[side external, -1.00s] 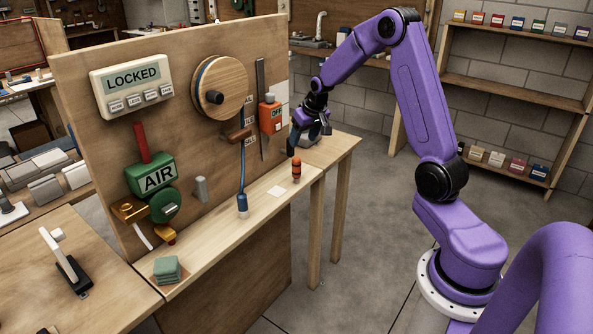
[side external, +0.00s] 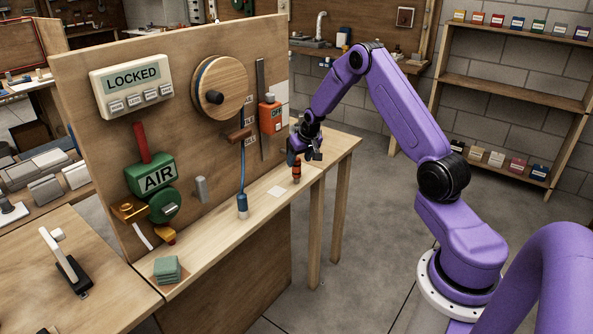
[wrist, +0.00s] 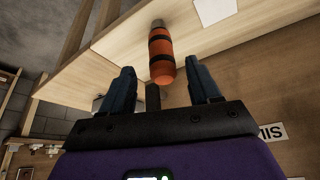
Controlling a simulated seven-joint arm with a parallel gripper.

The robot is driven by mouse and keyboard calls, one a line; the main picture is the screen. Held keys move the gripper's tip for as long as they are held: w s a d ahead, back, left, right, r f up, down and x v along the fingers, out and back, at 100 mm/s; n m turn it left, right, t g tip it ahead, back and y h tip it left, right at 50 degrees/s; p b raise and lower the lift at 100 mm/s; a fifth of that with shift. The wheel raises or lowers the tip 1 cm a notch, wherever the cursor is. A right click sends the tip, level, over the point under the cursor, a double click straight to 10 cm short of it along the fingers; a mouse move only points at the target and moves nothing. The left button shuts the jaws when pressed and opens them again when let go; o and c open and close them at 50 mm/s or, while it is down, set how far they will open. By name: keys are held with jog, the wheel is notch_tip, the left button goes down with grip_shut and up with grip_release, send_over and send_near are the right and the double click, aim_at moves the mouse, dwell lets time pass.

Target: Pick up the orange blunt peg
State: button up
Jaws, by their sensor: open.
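The orange blunt peg (side external: 296,171) stands upright on the narrow wooden shelf, with dark bands around it. In the wrist view the peg (wrist: 162,62) shows ahead, between the lines of my two open fingers. My gripper (side external: 303,155) is at the peg's upper end in the side view and partly covers it. In the wrist view my gripper (wrist: 163,88) is open, with one dark blue finger on each side of the peg's near end. I cannot tell whether either finger touches the peg.
The shelf (side external: 255,212) runs along a wooden panel (side external: 215,145). A white square (side external: 275,192) lies left of the peg, and a blue cylinder (side external: 242,205) with a cord stands farther left. An orange switch box (side external: 270,117) is mounted on the panel behind.

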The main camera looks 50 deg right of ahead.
aim_at(295, 167)
jog(key=shift+x, duration=2.95)
jog(key=shift+w+a, duration=0.1)
jog(key=shift+a, duration=0.05)
grip_shut()
